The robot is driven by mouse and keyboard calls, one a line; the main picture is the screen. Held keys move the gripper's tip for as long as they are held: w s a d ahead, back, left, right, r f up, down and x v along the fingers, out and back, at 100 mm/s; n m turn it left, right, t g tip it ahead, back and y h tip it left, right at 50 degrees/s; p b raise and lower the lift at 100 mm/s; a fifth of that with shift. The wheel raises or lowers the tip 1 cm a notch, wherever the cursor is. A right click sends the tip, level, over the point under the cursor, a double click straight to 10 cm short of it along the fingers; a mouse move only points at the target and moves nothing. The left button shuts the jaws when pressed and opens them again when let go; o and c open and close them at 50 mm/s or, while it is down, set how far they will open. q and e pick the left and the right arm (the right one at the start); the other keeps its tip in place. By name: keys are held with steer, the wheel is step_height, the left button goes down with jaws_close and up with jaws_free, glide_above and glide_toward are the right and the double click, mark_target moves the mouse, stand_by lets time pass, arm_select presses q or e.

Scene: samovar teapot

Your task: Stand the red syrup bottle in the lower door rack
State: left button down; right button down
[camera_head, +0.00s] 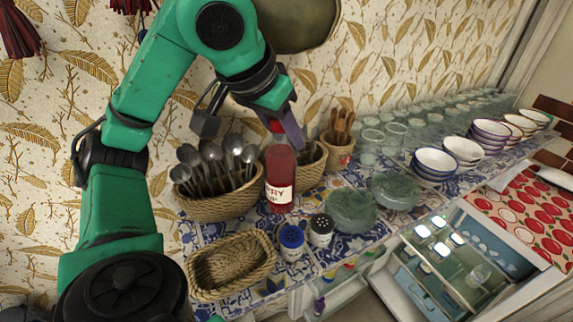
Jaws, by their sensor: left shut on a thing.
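The red syrup bottle (281,178) has a pale label and is upright over the blue-and-white tiled counter, in front of the baskets. My left gripper (281,128) comes down from above and is shut on the bottle's neck. I cannot tell whether the bottle's base touches the counter. An open white compartment with shelves (437,262) shows at the lower right, perhaps the fridge. I cannot make out the lower door rack for certain. My right gripper is not in view.
A basket of spoons (219,205) stands left of the bottle, with an empty wicker basket (231,268) in front. Two shakers, a blue-topped one (292,243) and a black-topped one (321,231), and green glass plates (351,211) are close by. Bowls (434,164) and many glasses fill the right.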

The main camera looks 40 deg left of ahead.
arm_select(q)
steer(key=f+b, duration=0.1)
steer(key=f, duration=0.1)
steer(key=f+b, duration=0.1)
steer(key=f, duration=0.1)
steer(key=f+b, duration=0.1)
steer(key=f, duration=0.1)
steer(key=shift+w+a+b, duration=0.2)
steer(key=shift+a+b, duration=0.1)
steer(key=shift+r, duration=0.2)
steer(key=shift+f, duration=0.15)
steer(key=c, duration=0.5)
jaws_free()
